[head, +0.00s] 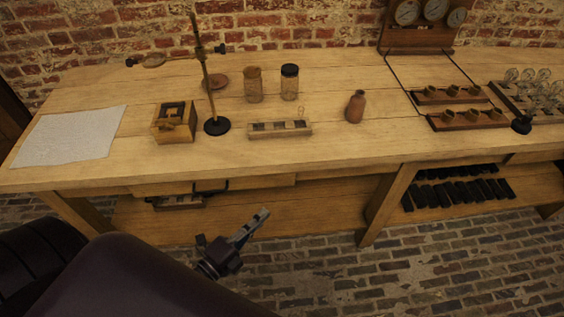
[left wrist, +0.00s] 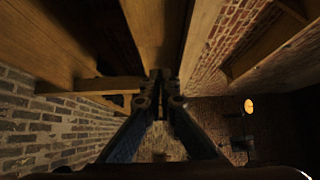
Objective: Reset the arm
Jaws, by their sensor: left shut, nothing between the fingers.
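My left gripper (head: 262,214) is in front of the wooden workbench (head: 60,180), below the level of its top. Its fingers are shut with nothing between them, and it touches nothing that I can see. In the left wrist view the two fingertips (left wrist: 160,75) meet in the middle, with wooden beams of the bench around and beyond them. My right gripper is in neither view.
On the bench stand two jars (head: 253,84) (head: 290,82), a brown bottle (head: 355,106), a wooden rack (head: 280,129), a stand (head: 216,126) and a small wooden box (head: 174,124). A paper sheet (head: 68,137) lies left. The brick floor (head: 320,275) in front is clear.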

